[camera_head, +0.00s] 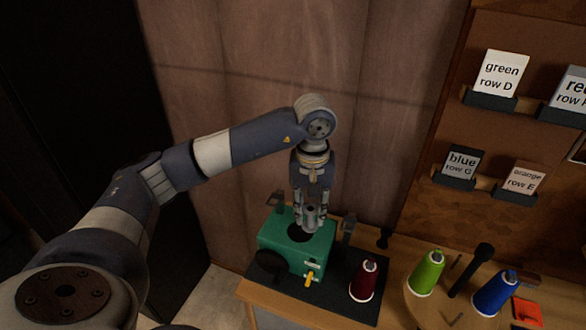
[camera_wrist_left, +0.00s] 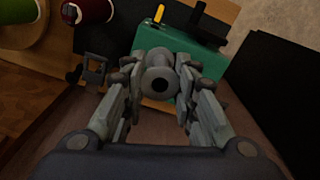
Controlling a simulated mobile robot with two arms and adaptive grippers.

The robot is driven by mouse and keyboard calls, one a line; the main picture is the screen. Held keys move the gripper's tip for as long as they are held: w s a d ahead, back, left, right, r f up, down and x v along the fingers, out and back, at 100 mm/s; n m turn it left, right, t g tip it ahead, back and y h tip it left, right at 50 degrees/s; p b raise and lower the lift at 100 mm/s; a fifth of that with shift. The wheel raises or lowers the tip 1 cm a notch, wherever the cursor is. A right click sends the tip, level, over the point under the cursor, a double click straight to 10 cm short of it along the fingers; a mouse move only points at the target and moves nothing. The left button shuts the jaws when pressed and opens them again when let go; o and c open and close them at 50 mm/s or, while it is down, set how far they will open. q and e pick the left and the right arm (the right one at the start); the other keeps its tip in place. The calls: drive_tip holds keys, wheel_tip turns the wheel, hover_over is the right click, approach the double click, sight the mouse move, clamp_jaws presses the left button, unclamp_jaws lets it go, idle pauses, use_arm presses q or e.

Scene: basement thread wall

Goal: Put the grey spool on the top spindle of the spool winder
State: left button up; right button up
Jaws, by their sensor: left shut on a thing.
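My left gripper (camera_head: 311,210) points down over the spool winder and is shut on the grey spool (camera_wrist_left: 159,73). In the left wrist view the spool sits between the two fingers, its round end with a dark centre hole facing the camera. The spool winder (camera_head: 318,247) is a green box with a dark round disc (camera_head: 298,233) on top and a yellow handle (camera_head: 308,279) in front. The spool is above the winder's top, close to the disc. The top spindle is hidden, and I cannot tell whether the spool touches it. My right gripper is not in view.
A dark red spool (camera_head: 364,279) stands right of the winder. A green spool (camera_head: 427,272) and a blue spool (camera_head: 495,294) stand further right around a black post (camera_head: 469,270). A dark upright bracket (camera_head: 348,229) rises behind the winder. Labelled holders hang on the right wall.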

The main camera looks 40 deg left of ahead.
use_arm(q)
drive_tip(key=w+a+n, duration=0.1)
drive_tip(key=w+a+f+n, duration=0.1)
drive_tip(key=a, duration=0.1)
drive_tip(key=w+a+f, duration=0.1)
drive_tip(key=shift+w+a+f+n+b, duration=0.2)
drive_tip(key=shift+a+n+b, duration=0.1)
drive_tip(key=shift+a+n, duration=0.1)
drive_tip(key=shift+d+f, duration=0.15)
drive_tip(key=shift+f, duration=0.2)
drive_tip(key=shift+f+b, duration=0.35)
drive_tip(key=shift+f, duration=0.05)
drive_tip(key=shift+f+b, duration=0.35)
drive_tip(key=shift+f, duration=0.45)
drive_tip(key=shift+f+b, duration=0.5)
drive_tip(key=shift+f, duration=0.3)
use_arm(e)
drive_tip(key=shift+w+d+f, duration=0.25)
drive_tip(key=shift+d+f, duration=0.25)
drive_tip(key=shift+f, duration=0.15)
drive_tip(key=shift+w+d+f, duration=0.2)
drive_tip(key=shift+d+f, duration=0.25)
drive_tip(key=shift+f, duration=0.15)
